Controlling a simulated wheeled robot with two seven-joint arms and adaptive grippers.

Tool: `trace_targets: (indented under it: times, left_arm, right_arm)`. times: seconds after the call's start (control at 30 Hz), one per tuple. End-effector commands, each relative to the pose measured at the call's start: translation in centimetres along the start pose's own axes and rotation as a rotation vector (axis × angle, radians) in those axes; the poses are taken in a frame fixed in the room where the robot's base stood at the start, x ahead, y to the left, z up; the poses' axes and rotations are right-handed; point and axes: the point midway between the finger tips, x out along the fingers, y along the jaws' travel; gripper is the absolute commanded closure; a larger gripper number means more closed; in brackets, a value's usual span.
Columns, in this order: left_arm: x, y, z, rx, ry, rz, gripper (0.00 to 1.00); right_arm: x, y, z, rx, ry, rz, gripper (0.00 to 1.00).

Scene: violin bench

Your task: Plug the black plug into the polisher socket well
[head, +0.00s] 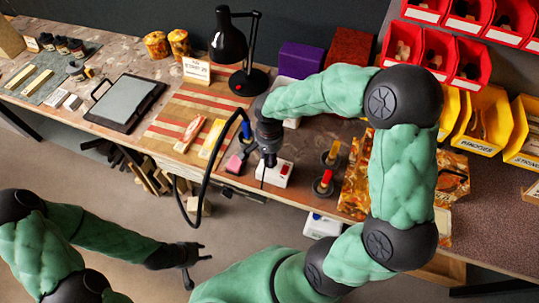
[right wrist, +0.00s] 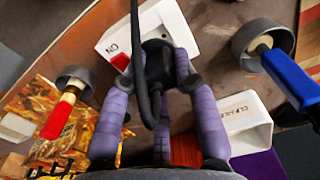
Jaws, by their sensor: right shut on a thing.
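My right gripper (head: 268,158) points down over the bench beside the white socket box (head: 279,173). In the right wrist view its purple fingers (right wrist: 160,85) are shut on the black plug (right wrist: 158,58), with a black cord (right wrist: 145,75) rising from it. The plug is at the edge of the white box (right wrist: 180,25), which bears "ON" lettering and a red switch (right wrist: 120,61). The plug and fingers hide the socket well, so I cannot tell whether the plug is in it. My left gripper (head: 196,263) is open and empty, low in front of the bench.
A red-handled tool (head: 325,180) and a yellow-handled tool (head: 333,152) stand in round holders to the right. A blue-handled tool (right wrist: 290,80) stands at the other side. The black cable (head: 204,185) loops over the bench's front edge. A black lamp (head: 230,45) stands behind.

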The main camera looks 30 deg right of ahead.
Motion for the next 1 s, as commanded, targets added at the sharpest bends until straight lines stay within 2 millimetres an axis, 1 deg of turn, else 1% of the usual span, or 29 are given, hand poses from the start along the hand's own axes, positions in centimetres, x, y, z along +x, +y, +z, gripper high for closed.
trace_targets:
  times: [0.73, 1.0]
  left_arm:
    - [0.12, -0.04, -0.01, 0.000, 0.000, 0.000, 0.60]
    - [0.49, -0.18, -0.02, 0.000, 0.000, 0.000, 0.60]
  right_arm:
    - [-0.02, -0.01, -0.01, 0.000, 0.000, 0.000, 0.99]
    - [0.46, -0.01, -0.01, 0.000, 0.000, 0.000, 0.99]
